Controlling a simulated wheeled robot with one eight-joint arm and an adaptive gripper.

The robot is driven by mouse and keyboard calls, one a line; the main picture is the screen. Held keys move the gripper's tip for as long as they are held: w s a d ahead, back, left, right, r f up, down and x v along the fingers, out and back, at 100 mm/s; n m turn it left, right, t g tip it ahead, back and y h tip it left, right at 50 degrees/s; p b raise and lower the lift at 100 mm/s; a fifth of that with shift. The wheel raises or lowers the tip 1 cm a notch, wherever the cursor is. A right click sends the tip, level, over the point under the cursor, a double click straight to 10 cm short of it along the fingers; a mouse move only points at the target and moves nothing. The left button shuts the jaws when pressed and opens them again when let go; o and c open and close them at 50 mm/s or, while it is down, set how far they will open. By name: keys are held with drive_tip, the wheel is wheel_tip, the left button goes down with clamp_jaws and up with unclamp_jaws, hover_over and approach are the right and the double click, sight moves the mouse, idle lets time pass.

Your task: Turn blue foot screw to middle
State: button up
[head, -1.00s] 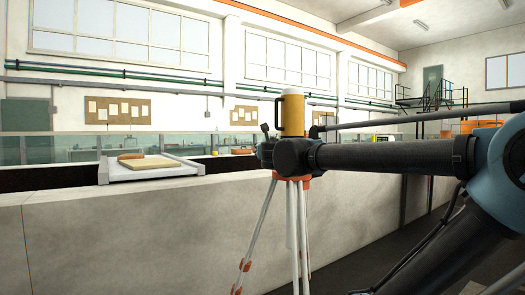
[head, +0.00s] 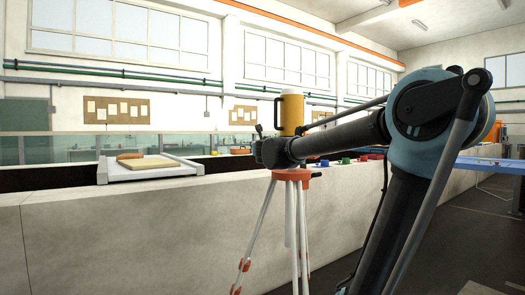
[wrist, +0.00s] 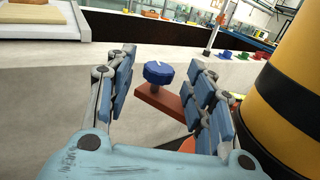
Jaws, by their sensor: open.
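The blue foot screw (wrist: 158,73) is a ribbed round knob standing at the end of an orange-brown arm (wrist: 164,106) in the wrist view. My gripper (wrist: 165,88) is open, with one finger on each side of the screw. The screw appears between and a little beyond the fingers, apart from both. In the head view my gripper (head: 268,150) is at the top of the orange-and-white tripod (head: 290,176), and the screw is hidden there.
A yellow and black cylinder (wrist: 285,90) stands close to the right finger; it is the yellow body (head: 291,112) above the tripod. The concrete flume wall (head: 130,225) runs behind, with a white tray (head: 160,173) and several small coloured pieces (head: 346,161) on it.

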drive_tip(key=shift+w+a, duration=0.1)
drive_tip(key=shift+w, duration=1.75)
drive_tip(key=shift+c, duration=0.3)
drive_tip(key=c, duration=1)
